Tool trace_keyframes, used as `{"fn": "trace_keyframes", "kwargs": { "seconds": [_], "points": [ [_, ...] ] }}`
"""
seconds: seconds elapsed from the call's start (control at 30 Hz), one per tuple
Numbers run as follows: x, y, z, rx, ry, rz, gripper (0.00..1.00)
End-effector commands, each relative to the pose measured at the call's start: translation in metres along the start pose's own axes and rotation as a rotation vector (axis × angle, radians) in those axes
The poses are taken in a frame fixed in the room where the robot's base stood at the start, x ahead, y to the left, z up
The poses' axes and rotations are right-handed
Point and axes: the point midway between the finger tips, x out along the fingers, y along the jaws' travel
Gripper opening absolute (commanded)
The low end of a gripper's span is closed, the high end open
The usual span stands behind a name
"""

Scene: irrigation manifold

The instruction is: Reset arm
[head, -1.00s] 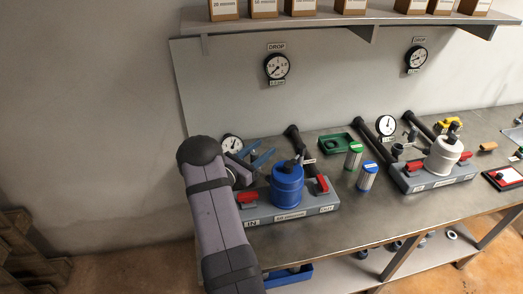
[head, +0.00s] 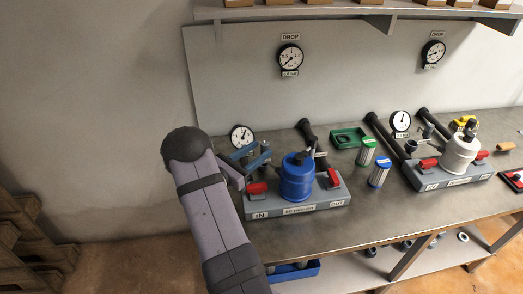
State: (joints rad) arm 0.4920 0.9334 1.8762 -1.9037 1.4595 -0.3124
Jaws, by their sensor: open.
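My gripper (head: 262,156) is open, with its blue-grey fingers spread just behind and left of the blue filter housing (head: 297,178). I see nothing between the fingers. My arm comes up from the bottom and hides part of the bench's left end. The blue housing stands upright on a grey manifold block (head: 301,210), between a red valve handle (head: 257,188) on the IN side and another red handle (head: 333,177) on the OUT side. A round gauge (head: 241,137) stands behind my gripper.
A green-capped cartridge (head: 366,152), a blue-capped cartridge (head: 379,173) and a green tray (head: 348,138) are right of the blue housing. A second manifold with a white housing (head: 459,153) stands farther right. Wall gauges (head: 290,57) hang behind. The bench front (head: 345,232) is clear.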

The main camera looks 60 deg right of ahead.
Motion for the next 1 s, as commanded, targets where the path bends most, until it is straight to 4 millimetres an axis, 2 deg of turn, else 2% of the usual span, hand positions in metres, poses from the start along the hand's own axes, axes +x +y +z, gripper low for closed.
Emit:
{"fn": "trace_keyframes", "kwargs": {
  "seconds": [0.43,0.57,0.67,0.77,0.87,1.0],
  "points": [
    [-0.001,0.0,0.001,0.001,0.001,-0.001,0.41],
    [-0.008,-0.003,0.005,0.024,0.034,-0.016,0.41],
    [-0.021,-0.01,0.01,0.063,0.09,-0.043,0.41],
    [-0.038,-0.028,0.01,0.129,0.166,-0.115,0.41],
    [-0.066,-0.05,0.009,0.224,0.276,-0.208,0.41],
    [-0.121,-0.083,0.002,0.384,0.461,-0.356,0.41]
  ]
}}
